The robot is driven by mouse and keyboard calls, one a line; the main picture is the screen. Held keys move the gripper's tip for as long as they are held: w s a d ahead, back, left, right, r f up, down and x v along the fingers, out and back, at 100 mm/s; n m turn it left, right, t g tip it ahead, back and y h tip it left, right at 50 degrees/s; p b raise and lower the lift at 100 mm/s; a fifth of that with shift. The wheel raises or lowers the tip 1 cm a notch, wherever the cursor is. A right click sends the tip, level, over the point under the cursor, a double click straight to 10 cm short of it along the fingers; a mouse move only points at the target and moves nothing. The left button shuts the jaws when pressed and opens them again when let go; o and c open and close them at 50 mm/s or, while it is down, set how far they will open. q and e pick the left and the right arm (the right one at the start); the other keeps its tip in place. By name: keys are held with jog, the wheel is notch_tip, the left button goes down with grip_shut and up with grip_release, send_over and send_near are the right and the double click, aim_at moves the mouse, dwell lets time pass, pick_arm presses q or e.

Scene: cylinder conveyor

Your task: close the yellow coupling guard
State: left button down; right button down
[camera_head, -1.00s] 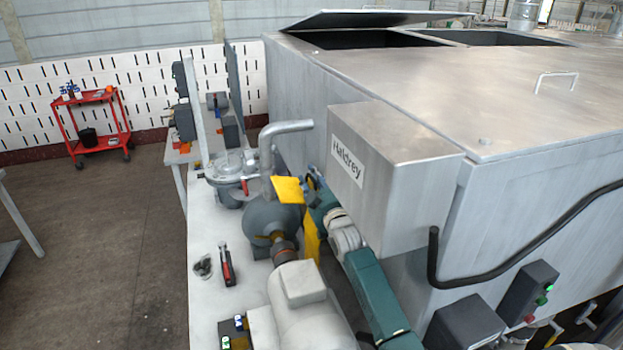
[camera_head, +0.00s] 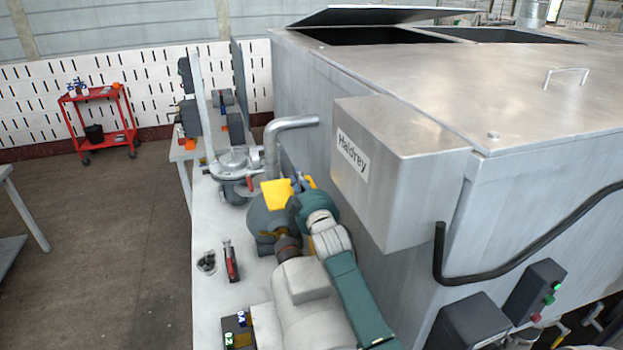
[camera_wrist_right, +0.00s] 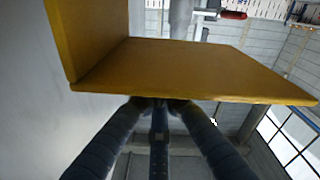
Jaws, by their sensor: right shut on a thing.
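The yellow coupling guard (camera_head: 278,194) shows as a plate above the grey pump (camera_head: 264,220). Below it are the shaft coupling (camera_head: 288,247) and the pale motor (camera_head: 300,290). My right gripper (camera_head: 299,183) is at the plate's right edge, its arm reaching over the motor's right side. In the right wrist view, the guard (camera_wrist_right: 190,70) is an angled yellow plate with a second face at left. My left gripper is not in view.
A steel tank housing with a "Haldrey" box (camera_head: 400,165) stands close on the right of my arm. A red-handled tool (camera_head: 231,262) and a small dark item (camera_head: 206,262) lie on the pale bench (camera_head: 207,225). A bent grey pipe (camera_head: 270,145) rises behind the pump.

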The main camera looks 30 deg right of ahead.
aim_at(273, 194)
jog(key=a+n+b, duration=0.1)
jog(key=a, duration=0.1)
jog(key=w+a+f+n+b, duration=0.1)
jog(key=a+f+n+b, duration=0.1)
jog(key=a, duration=0.1)
jog(key=shift+w+a+f, duration=0.15)
jog(key=shift+a+f, duration=0.05)
jog(key=shift+a, duration=0.15)
jog(key=shift+w+a+f+b, duration=0.2)
jog(key=shift+a+f+b, duration=0.1)
jog(key=shift+a+b, duration=0.4)
jog(key=c, duration=1.9)
grip_release()
jog(key=shift+a, duration=0.1)
jog(key=v, duration=1.2)
jog(key=shift+f, duration=0.1)
jog(key=shift+c, duration=0.5)
